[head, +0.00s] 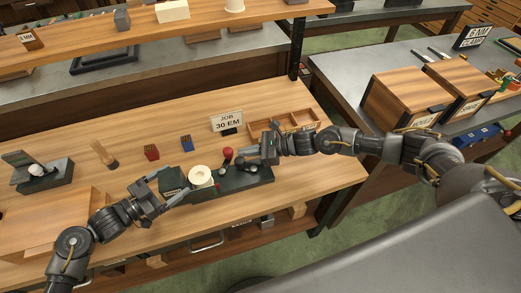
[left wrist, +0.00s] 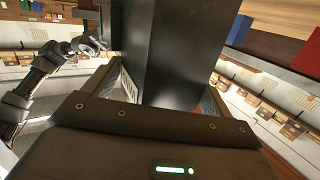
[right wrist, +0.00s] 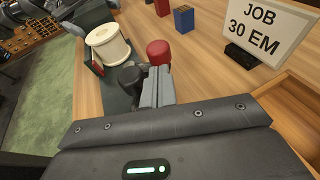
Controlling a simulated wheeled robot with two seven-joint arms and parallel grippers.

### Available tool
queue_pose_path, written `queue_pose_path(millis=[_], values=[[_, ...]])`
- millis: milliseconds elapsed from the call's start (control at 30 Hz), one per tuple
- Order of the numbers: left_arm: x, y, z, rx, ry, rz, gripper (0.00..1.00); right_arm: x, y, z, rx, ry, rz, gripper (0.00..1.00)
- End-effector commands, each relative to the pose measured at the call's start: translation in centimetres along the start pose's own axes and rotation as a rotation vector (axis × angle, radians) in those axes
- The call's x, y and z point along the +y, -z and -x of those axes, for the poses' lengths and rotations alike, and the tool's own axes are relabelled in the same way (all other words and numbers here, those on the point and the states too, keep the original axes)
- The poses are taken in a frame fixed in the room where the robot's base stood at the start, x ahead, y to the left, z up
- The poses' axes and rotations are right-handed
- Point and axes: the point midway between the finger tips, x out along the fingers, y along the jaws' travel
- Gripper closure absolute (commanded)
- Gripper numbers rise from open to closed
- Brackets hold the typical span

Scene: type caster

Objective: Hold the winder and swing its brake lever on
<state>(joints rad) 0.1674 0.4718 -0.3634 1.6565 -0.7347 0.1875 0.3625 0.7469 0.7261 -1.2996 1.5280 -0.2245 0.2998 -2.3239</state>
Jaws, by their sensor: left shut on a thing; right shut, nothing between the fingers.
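The winder is a long dark base (head: 240,180) on the wooden bench, with a cream spool (head: 201,176) near its left end. A lever with a red knob (head: 227,153) stands right of the spool; a black knob is beside it in the right wrist view (right wrist: 130,76). My left gripper (head: 165,189) is shut on the winder's left end; its dark block (left wrist: 172,50) fills the jaws in the left wrist view. My right gripper (head: 266,149) is shut and empty. In the right wrist view its tips (right wrist: 157,84) are close to both knobs; contact is unclear.
A JOB 30 EM sign (head: 228,124) and an open wooden tray (head: 283,125) stand behind the winder. Red (head: 151,152) and blue (head: 187,144) blocks, a wooden stamp (head: 104,154) and a dark device (head: 42,174) are to the left. The bench's front edge is close.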

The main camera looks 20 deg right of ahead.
Motion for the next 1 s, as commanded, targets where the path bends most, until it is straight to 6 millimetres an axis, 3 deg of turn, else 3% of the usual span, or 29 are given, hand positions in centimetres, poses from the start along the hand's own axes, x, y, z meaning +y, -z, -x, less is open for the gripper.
queue_pose_path(millis=[200,1000], values=[[0.0,-0.1,0.0,-0.001,0.001,-0.001,0.39,-0.1,-0.3,-1.1,0.001,0.001,0.0,1.0],[-0.1,-0.1,0.0,-0.002,0.001,-0.002,0.39,-0.5,-0.5,-1.6,0.0,0.001,0.0,1.0]])
